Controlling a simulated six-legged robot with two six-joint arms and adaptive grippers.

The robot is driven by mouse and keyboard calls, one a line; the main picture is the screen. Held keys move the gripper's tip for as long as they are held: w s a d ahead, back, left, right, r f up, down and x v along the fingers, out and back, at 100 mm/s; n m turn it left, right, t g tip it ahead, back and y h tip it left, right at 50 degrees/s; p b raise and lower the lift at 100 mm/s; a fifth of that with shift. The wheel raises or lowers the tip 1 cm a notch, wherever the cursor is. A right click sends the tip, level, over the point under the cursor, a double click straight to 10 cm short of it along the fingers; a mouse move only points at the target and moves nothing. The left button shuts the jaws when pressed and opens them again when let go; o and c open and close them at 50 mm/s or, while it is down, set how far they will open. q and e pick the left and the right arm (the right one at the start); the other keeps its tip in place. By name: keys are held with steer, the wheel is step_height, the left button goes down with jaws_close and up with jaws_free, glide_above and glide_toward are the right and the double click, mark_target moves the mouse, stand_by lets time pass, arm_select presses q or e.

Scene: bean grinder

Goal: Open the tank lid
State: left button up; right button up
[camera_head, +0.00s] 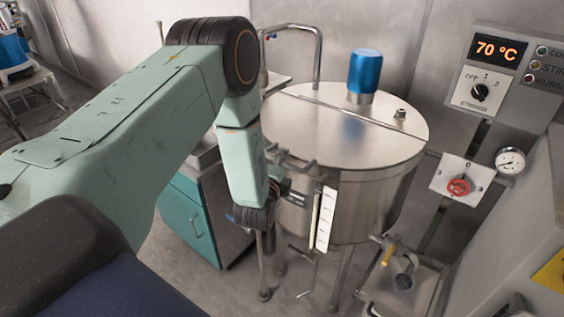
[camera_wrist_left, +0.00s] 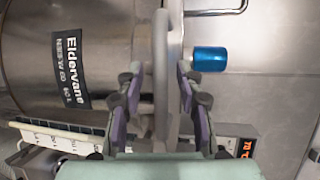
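The steel tank (camera_head: 350,200) stands in the middle of the head view, with its round flat lid (camera_head: 330,125) lying closed on top. A blue cylinder (camera_head: 365,72) stands on the rear part of the top. It also shows in the left wrist view (camera_wrist_left: 209,59). My left arm reaches from the left to the tank's front rim. In the left wrist view my left gripper (camera_wrist_left: 158,95) is open, with its two fingers on either side of a grey metal bar (camera_wrist_left: 161,60), apparently the lid's handle. Contact is unclear. My right gripper is out of view.
A white scale strip (camera_head: 325,220) is on the tank's front. A teal cabinet (camera_head: 190,218) stands left of the tank; a bent pipe (camera_head: 318,50) rises behind.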

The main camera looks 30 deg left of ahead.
arm_select(q)
steer(key=shift+w+d, duration=0.1)
steer(key=shift+d, duration=0.15)
steer(key=shift+s+a, duration=0.2)
steer(key=shift+a, duration=0.15)
steer(key=c, duration=0.5)
steer(key=shift+w+d, duration=0.1)
steer(key=shift+d, duration=0.15)
jaws_close()
steer(key=shift+a, duration=0.1)
